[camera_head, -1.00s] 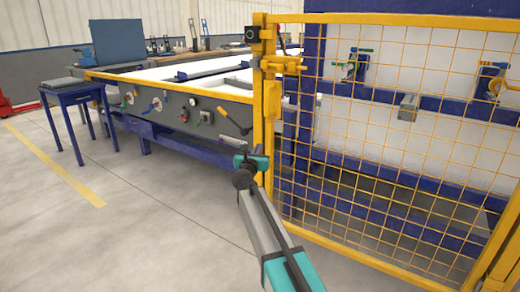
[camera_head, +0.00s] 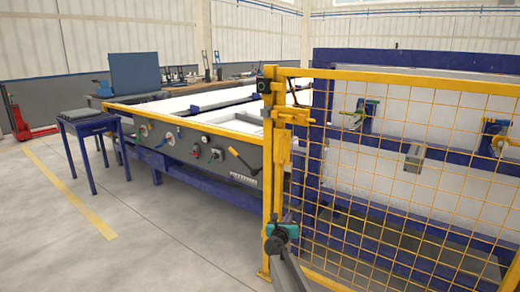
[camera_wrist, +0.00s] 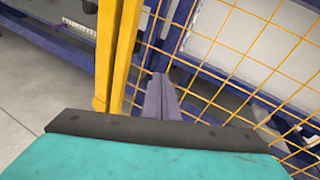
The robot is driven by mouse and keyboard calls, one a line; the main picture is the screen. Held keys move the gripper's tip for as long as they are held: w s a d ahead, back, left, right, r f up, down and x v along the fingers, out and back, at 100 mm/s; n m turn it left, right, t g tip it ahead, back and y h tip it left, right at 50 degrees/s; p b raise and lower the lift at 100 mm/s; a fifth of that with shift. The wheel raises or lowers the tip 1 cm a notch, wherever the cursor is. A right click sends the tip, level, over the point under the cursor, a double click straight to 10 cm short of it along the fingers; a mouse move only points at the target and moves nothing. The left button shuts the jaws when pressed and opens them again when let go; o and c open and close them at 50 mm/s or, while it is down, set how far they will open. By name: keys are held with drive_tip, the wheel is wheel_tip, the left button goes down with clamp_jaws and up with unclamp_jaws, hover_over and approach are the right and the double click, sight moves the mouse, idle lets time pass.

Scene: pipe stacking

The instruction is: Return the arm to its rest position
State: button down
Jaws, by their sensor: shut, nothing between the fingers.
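My arm rises from the bottom edge of the head view, its teal and dark end (camera_head: 281,237) in front of the lower part of the yellow fence post. The fingers are too small to make out there. In the wrist view my gripper (camera_wrist: 160,90) shows as two fingers pressed together with nothing between them. They point toward the yellow post (camera_wrist: 117,55) and the wire mesh. I cannot tell how far the fingertips are from the fence.
A yellow mesh fence (camera_head: 400,85) fills the right side, with a blue machine frame (camera_head: 440,160) behind it. A long grey-fronted table (camera_head: 190,148) stands left of the post. A blue stool (camera_head: 84,117) stands further left. The floor at lower left is clear.

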drive_tip(key=s+a+f+n+g+y+p, duration=0.1)
drive_tip(key=s+f+n+g+y+p, duration=0.2)
drive_tip(key=s+f+n+p, duration=0.55)
drive_tip(key=s+f+n+g+y+p, duration=0.25)
drive_tip(key=s+f+n, duration=0.35)
drive_tip(key=s, duration=0.8)
drive_tip(key=s+a+f+n+g+y+p, duration=0.1)
drive_tip(key=s+f+n+g+y+p, duration=0.3)
drive_tip(key=s+f+n, duration=0.55)
drive_tip(key=s+d+f+n+g+h+p, duration=0.1)
drive_tip(key=s+n+g, duration=0.2)
drive_tip(key=s, duration=0.8)
drive_tip(key=s+f+n+g+h+p, duration=0.1)
drive_tip(key=s+n+g+p, duration=0.15)
drive_tip(key=s, duration=0.85)
drive_tip(key=s+d+r+n+g+h, duration=0.1)
drive_tip(key=s+d+n+g, duration=0.1)
drive_tip(key=s, duration=0.5)
drive_tip(key=s+d+r+n+g+h, duration=0.1)
drive_tip(key=s+d+r+n+g, duration=0.1)
drive_tip(key=s+n, duration=0.4)
drive_tip(key=shift+s+d+g+b, duration=0.45)
drive_tip(key=shift+d+g, duration=0.2)
drive_tip(key=shift+g, duration=0.25)
drive_tip(key=shift+w, duration=0.1)
